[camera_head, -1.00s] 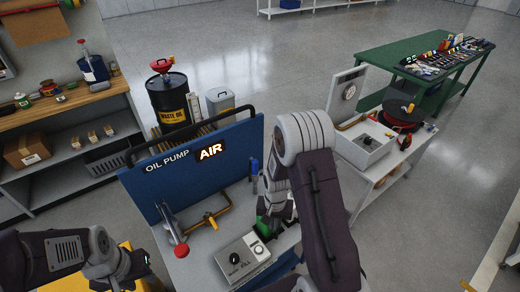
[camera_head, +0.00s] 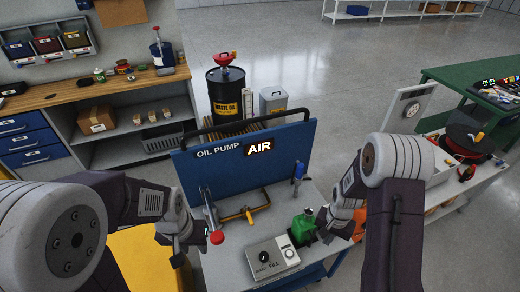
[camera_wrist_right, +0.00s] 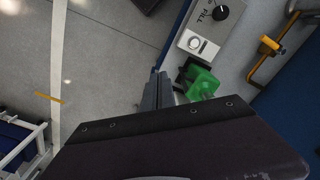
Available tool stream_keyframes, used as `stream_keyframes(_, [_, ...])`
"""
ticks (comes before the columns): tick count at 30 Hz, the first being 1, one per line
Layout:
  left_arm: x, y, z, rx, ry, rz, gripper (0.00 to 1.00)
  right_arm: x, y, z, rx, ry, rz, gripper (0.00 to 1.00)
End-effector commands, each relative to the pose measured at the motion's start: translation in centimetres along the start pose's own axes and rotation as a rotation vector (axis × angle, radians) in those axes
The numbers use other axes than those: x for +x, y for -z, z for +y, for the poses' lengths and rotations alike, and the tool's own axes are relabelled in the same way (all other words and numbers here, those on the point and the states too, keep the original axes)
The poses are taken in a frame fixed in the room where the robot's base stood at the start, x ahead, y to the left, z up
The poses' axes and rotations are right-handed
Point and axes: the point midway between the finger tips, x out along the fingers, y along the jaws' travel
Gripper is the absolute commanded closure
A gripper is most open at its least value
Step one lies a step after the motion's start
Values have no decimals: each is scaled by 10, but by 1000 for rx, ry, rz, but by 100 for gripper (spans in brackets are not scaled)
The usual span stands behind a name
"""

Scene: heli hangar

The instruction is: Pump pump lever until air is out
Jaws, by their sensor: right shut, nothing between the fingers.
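The pump lever (camera_head: 209,211) is a grey bar with a red knob (camera_head: 217,237), in front of the blue panel marked OIL PUMP. It leans toward me. The AIR sign (camera_head: 260,147) on the panel is lit. My left gripper (camera_head: 184,248) is just left of the red knob and seems apart from it; its finger gap is unclear. My right gripper (camera_head: 324,237) is shut and empty beside a green container (camera_head: 303,226) on the bench. In the right wrist view its closed fingers (camera_wrist_right: 158,92) are next to the green container (camera_wrist_right: 203,83).
A grey FILL box (camera_head: 272,258) with a black knob sits at the bench front. A yellow-handled bent pipe (camera_head: 248,213) lies right of the lever. A waste oil drum (camera_head: 226,95) stands behind the panel. A side table with a red-and-black reel (camera_head: 468,141) stands at right.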

Motion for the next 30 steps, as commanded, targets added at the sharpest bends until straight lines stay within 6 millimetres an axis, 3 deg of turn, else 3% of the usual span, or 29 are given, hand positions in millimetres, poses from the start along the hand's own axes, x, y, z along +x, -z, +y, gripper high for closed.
stream_keyframes(13, [1, 0, 0, 0, 0, 0, 64, 1, 0, 0, 0, 0, 0, 100])
stream_keyframes(30, [46, -5, -1, 0, 0, 0, 64, 60, 0, 0, 0, 0, 0, 100])
